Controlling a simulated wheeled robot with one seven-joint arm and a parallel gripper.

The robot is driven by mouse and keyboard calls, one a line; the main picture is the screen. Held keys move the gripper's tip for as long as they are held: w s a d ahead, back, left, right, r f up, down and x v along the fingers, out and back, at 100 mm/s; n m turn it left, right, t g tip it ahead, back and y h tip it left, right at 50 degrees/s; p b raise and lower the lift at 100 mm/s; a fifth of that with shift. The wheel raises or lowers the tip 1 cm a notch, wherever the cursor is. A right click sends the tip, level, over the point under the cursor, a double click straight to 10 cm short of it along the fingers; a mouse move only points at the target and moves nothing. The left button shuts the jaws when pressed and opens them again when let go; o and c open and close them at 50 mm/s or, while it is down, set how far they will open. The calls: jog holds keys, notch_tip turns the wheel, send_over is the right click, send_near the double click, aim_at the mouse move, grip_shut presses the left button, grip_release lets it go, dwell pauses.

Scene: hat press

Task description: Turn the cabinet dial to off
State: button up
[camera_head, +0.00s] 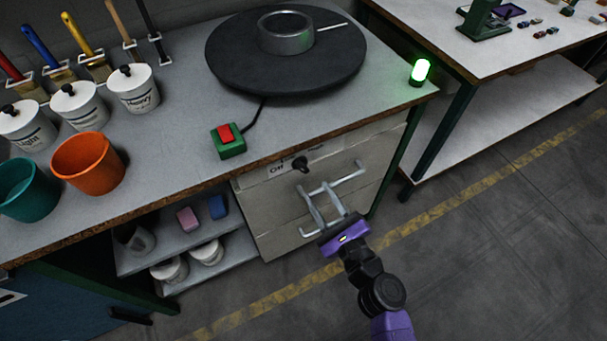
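The black cabinet dial (300,164) sits on the upper panel of the grey cabinet front (275,208). A white label (278,170) reading "Off" is just to the left of the dial; other lettering is too small to read. My gripper (315,187) comes up from below right, in front of the cabinet. Its two grey fingers are spread apart with nothing seen between them. The fingertips appear a little below the dial and apart from it. I cannot tell which way the dial points.
A grey drawer handle (350,177) is close to the right of my fingers. A red button on a green box (228,140) and a glowing green lamp (419,72) stand on the bench (180,158). A black turntable (285,75) is behind. The floor at right is clear.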

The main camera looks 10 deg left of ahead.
aim_at(305, 171)
jog(key=shift+x, duration=3.6)
grip_shut()
